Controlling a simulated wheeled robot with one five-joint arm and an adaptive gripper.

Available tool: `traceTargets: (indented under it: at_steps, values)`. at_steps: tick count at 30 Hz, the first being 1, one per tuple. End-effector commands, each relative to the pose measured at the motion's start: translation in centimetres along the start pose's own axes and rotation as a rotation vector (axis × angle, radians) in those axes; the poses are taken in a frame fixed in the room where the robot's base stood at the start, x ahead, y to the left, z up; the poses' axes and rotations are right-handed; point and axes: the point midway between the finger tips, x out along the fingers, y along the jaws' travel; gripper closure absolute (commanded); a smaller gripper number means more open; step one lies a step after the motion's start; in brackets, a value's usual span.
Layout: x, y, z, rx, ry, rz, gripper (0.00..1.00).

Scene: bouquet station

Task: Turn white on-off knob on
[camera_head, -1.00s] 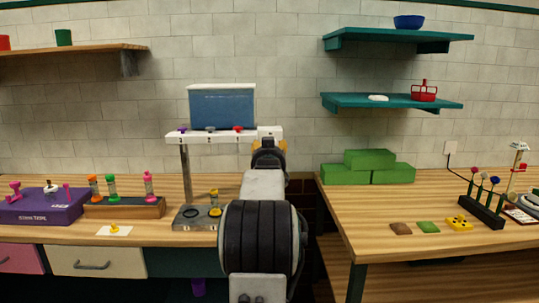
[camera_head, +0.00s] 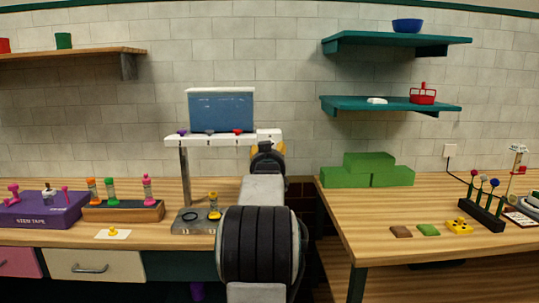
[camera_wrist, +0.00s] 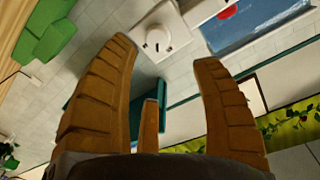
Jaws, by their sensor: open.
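A round white knob (camera_wrist: 157,38) sits on a white plate (camera_wrist: 178,22) in the wrist view, beyond my fingertips. The knob appears between the finger lines, nearer the left fingertip, and nothing is held. In the head view, my gripper is mostly hidden by my arm, in front of the white housing (camera_head: 269,134) at the right end of the station's white bar (camera_head: 210,138). The knob itself is hidden there.
A blue tank (camera_head: 221,110) stands on the bar, with small purple, grey and red knobs along its front. Green foam blocks (camera_head: 371,172) lie on the right table (camera_head: 370,218). Teal shelves (camera_head: 390,105) jut from the wall at right.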

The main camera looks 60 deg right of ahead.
Motion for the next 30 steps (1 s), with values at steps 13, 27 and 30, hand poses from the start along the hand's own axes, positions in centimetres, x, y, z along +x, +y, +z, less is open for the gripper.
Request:
traceTargets:
  at_steps: [13, 27, 30]
  values:
    - [4.3, 0.1, -0.1, -0.181, 0.023, -0.004, 0.41]
    - [8.8, 0.2, 0.0, -0.179, 0.023, -0.005, 0.41]
    - [9.4, 0.2, 0.1, -0.179, 0.023, -0.004, 0.41]
